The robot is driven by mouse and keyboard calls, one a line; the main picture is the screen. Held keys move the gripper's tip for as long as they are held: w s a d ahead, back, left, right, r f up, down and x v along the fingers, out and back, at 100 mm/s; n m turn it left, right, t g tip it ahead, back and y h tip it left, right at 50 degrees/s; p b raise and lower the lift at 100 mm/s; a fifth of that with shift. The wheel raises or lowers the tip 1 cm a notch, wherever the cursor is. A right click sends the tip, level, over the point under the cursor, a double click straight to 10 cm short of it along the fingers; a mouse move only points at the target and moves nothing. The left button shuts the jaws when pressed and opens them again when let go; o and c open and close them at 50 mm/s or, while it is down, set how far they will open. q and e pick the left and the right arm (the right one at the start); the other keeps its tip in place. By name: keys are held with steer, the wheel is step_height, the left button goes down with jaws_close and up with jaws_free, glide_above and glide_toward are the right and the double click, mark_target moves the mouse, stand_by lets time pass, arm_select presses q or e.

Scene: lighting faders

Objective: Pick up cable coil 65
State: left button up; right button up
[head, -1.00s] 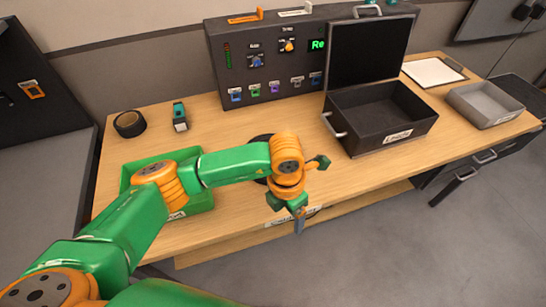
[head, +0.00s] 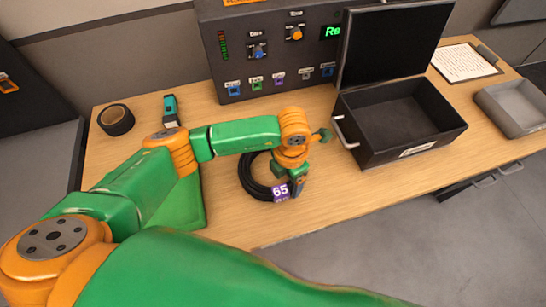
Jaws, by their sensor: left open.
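The cable coil 65 (head: 249,183) is a black ring lying on the wooden table, with a purple tag (head: 280,191) reading 65 at its right front. My left gripper (head: 297,190) is open at the right side of the coil, close to the tag. My left wrist and forearm cover the coil's back right part. Whether the fingers touch the coil cannot be told. My right gripper is not in view.
An open black case (head: 400,125) stands right of my gripper. A control panel (head: 270,60) stands at the back. A black tape roll (head: 116,120) and a teal tool (head: 171,108) lie at the left. A green tray (head: 190,205) is partly behind my arm. A grey tray (head: 512,106) sits at the right.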

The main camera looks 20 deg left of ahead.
mark_target(287, 188)
arm_select(q)
steer(key=f, duration=0.2)
steer(key=s+f, duration=0.1)
steer(key=shift+d+f+p, duration=0.15)
steer(key=shift+f+p, duration=0.15)
steer(key=shift+f, duration=0.05)
steer(key=shift+w+f, duration=0.2)
steer(key=shift+w, duration=0.1)
jaws_close()
steer(key=shift+r, duration=0.1)
